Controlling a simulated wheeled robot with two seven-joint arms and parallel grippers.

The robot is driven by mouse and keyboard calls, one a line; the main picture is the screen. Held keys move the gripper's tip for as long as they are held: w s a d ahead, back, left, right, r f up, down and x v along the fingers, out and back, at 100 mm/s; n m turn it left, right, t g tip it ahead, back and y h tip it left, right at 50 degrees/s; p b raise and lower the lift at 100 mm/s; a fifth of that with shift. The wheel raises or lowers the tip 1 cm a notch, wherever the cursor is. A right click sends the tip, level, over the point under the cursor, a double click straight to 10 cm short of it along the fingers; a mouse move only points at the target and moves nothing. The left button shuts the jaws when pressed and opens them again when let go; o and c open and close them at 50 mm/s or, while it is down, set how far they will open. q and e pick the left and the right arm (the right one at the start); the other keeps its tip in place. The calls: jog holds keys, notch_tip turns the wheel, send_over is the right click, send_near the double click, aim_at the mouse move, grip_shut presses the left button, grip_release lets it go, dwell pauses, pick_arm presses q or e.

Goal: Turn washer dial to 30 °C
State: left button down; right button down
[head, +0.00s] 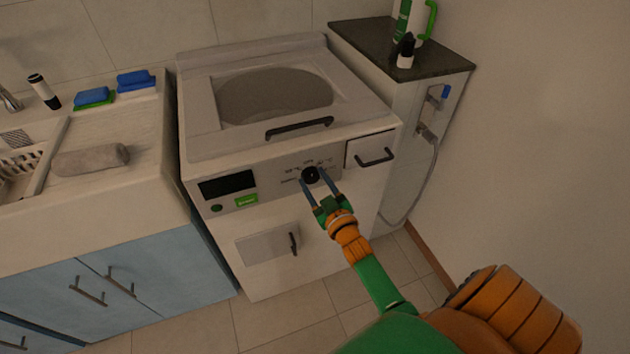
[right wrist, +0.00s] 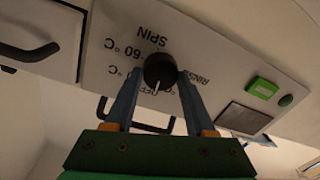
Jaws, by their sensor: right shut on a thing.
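The washer (head: 225,150) is a white top-loading machine with a control panel on its front. Its round black dial (head: 311,175) has labels around it; in the right wrist view the dial (right wrist: 160,70) shows upside down, with SPIN, 60 °C and RINSE readable near it. Another °C label and what looks like OFF are partly hidden by the fingers. The dial's white mark points toward the OFF label, down in the wrist view. My right gripper (head: 318,186) has its two blue fingers on either side of the dial, shut on it. My left gripper is not in view.
A dark display (head: 227,186) and a green button (head: 246,201) sit left of the dial. A drawer with a black handle (head: 376,157) is to its right. A sink counter (head: 130,130) stands left, a dark-topped cabinet (head: 375,48) right. Floor is clear in front.

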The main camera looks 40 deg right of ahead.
jog(key=n, duration=0.4)
jog(key=shift+a+n+g, duration=0.1)
jog(key=shift+n+g, duration=0.3)
jog(key=shift+n, duration=1.7)
jog(key=shift+c, duration=1.2)
grip_release()
jog(key=s+a, duration=0.1)
jog(key=s, duration=0.6)
jog(key=shift+a, duration=0.2)
jog(key=shift+r, duration=0.1)
